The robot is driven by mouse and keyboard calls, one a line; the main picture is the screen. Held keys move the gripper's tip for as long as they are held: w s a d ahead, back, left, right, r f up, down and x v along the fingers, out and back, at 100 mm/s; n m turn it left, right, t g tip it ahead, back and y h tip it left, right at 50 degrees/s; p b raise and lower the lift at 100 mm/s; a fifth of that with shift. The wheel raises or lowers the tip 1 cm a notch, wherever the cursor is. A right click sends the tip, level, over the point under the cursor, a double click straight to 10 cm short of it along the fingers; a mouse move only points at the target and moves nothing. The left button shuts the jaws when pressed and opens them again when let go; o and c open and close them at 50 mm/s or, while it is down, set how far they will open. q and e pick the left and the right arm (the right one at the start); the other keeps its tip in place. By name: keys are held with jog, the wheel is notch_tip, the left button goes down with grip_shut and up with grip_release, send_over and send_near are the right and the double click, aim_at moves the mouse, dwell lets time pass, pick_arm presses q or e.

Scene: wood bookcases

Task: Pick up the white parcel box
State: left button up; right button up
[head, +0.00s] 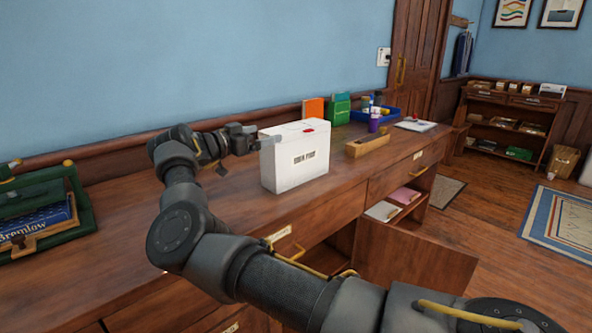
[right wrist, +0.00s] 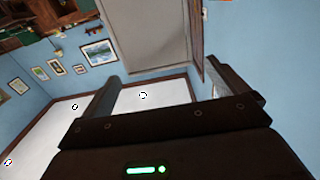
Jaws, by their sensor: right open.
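The white parcel box (head: 290,165) stands upright on the wooden counter, with dark lettering on its front and a small red mark on top. My right gripper (head: 256,136) is at the box's left side, near its upper part, with its jaws open. I cannot tell whether a finger touches the box. In the right wrist view the two dark fingers (right wrist: 160,72) are spread apart, and a pale grey face, seemingly the box (right wrist: 145,35), lies beyond them. My left gripper is not in view.
Behind the box stand an orange book (head: 313,110) and a green one (head: 340,108). To its right are a wooden tray (head: 367,147), a purple bottle (head: 373,121) and a blue bin (head: 357,116). A green case (head: 60,235) sits at left. A cabinet door (head: 415,250) hangs open below.

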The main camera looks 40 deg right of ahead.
aim_at(267, 160)
notch_tip(267, 160, down, 8)
jog(key=shift+f+b, duration=0.1)
jog(key=shift+b, duration=0.35)
jog(key=shift+d, duration=3.75)
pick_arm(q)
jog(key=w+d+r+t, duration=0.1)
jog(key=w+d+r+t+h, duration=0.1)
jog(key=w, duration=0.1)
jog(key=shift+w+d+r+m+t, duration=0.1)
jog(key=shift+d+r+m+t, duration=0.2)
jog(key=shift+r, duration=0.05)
pick_arm(e)
jog(key=shift+c, duration=0.2)
jog(key=c, duration=1.2)
jog(key=shift+c, duration=0.2)
